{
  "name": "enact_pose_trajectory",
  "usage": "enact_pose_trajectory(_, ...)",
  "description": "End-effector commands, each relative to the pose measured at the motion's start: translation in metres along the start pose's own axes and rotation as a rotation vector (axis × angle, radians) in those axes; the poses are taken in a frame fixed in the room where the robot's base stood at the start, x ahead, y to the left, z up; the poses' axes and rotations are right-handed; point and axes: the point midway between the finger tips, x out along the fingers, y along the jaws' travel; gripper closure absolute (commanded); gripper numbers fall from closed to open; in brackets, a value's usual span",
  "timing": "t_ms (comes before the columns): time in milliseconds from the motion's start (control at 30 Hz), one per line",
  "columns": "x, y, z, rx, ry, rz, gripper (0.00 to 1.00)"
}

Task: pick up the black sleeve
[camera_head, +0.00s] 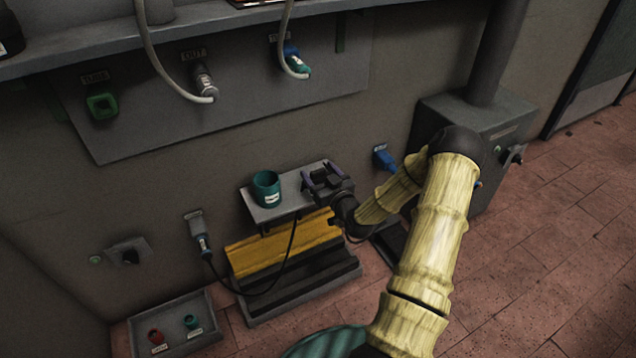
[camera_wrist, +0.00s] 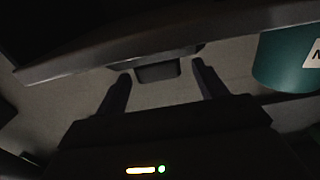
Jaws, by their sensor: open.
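My gripper (camera_head: 322,177) is at the right end of the small grey shelf (camera_head: 283,213), beside the teal cup (camera_head: 267,190). In the wrist view my two fingers (camera_wrist: 158,84) are spread apart, pointing toward the shelf edge. A dark block (camera_wrist: 157,71), which looks like the black sleeve, shows between the fingertips, with a gap visible on each side. Most of it is hidden, and its full shape cannot be told. In the head view my gripper covers that end of the shelf. The cup also shows at the right of the wrist view (camera_wrist: 285,62).
A yellow and black press-like unit (camera_head: 285,250) stands below the shelf, with a black cable hanging in front. A blue wall plug (camera_head: 384,159) and a grey box (camera_head: 480,120) are to the right. A grey tray (camera_head: 205,318) holds a red and a teal piece.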

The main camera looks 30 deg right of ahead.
Motion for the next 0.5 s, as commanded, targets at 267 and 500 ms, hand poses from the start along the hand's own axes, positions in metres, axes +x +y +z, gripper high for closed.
enact_pose_trajectory(267, 0.014, 0.0003, -0.0003, 0.0, -0.001, 0.001, 0.29)
enact_pose_trajectory(500, 0.0136, 0.0002, -0.0002, 0.0, -0.001, 0.001, 0.29)
